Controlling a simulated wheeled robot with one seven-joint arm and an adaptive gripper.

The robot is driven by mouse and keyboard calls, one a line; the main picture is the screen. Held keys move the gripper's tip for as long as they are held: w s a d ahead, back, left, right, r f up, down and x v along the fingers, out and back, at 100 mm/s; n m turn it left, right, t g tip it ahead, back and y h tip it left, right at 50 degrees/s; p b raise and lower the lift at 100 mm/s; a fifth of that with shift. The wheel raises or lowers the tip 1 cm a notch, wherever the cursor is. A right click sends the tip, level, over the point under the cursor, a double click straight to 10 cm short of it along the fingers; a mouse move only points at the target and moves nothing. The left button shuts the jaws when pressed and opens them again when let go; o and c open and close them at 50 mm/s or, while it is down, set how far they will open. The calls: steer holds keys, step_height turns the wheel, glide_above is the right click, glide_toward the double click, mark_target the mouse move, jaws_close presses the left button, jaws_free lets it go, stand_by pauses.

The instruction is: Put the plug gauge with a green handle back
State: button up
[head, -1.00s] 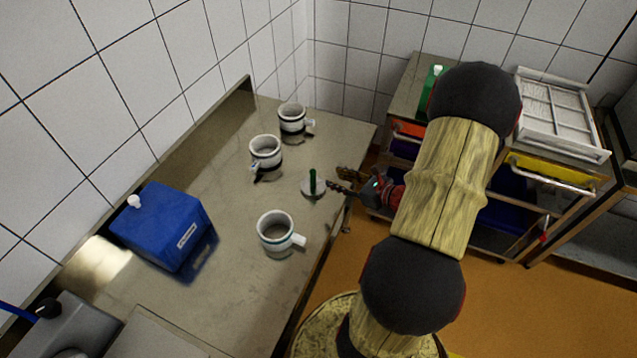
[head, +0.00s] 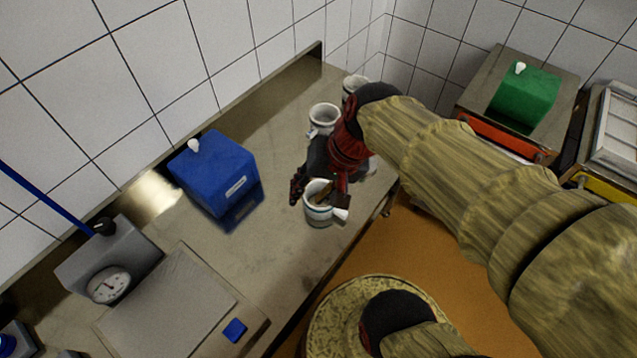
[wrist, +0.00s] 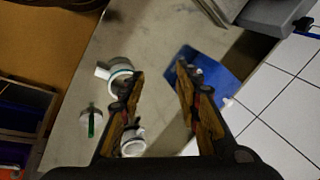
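The plug gauge with a green handle (wrist: 91,124) shows in the wrist view, at a pale round disc (wrist: 93,112) on the worktop. In the head view my arm hides it. My gripper (wrist: 160,75) is open, with nothing between its fingers. In the head view my gripper (head: 319,190) is over the nearest white mould (head: 319,214), in front of its rim; I cannot tell whether they touch. This mould, with a green-banded rim, also shows in the wrist view (wrist: 118,75), beside the left finger. The gauge is to the left of the gripper there, apart from it.
Two more white moulds stand farther back, one in the middle (head: 323,117) and one far off (head: 353,84). A blue box (head: 213,170) and a dial scale (head: 108,285) are on the worktop's left. A green box (head: 525,95) stands on the cart at right.

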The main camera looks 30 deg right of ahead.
step_height(320, 180, up, 6)
steer(key=s+n+t+h, duration=0.2)
steer(key=n, duration=0.4)
steer(key=shift+s+d+h, duration=0.25)
steer(key=shift+s+h, duration=0.15)
step_height(320, 180, down, 2)
steer(key=shift+f+b, duration=0.1)
steer(key=shift+b, duration=0.95)
steer(key=shift+s, duration=0.1)
